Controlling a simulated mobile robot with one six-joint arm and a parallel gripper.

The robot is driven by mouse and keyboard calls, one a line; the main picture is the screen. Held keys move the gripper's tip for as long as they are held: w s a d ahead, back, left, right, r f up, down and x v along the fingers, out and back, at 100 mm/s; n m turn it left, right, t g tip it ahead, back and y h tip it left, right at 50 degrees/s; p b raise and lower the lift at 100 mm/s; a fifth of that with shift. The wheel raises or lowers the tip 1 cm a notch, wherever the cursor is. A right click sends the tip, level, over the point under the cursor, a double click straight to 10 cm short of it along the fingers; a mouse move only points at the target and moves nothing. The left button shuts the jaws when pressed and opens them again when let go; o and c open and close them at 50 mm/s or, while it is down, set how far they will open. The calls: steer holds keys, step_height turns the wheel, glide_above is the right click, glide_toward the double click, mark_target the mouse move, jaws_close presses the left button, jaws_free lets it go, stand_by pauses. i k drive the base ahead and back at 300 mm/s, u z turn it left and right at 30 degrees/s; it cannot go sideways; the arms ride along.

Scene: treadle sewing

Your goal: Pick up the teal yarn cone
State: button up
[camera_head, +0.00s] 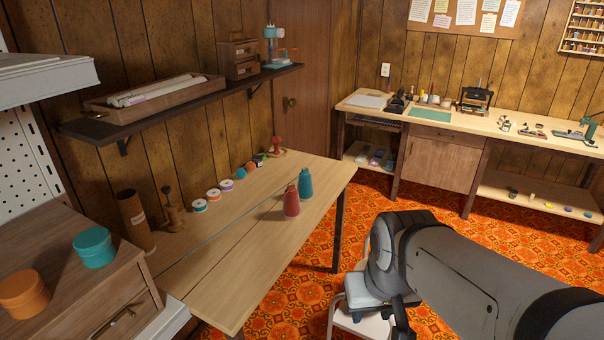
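The teal yarn cone (306,185) stands upright on the light wooden table (240,262), near its right edge. A dull red cone (291,202) stands just in front of it and to its left, very close to it. My grey arm reaches in from the lower right. A dark part at its end, seemingly my gripper (402,320), shows at the bottom edge, well below and right of the teal cone and apart from it. The fingertips are not clearly visible, so I cannot tell its opening or whether it holds anything.
Several thread spools (213,194) line the table's back, with a wooden spindle stand (172,208) at left. A dark wall shelf (190,105) hangs above. A white stool (345,318) stands under my arm. The table's front half is clear.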

mark_target(305, 187)
steer(key=u, duration=0.15)
steer(key=i, duration=0.9)
steer(key=z, duration=0.1)
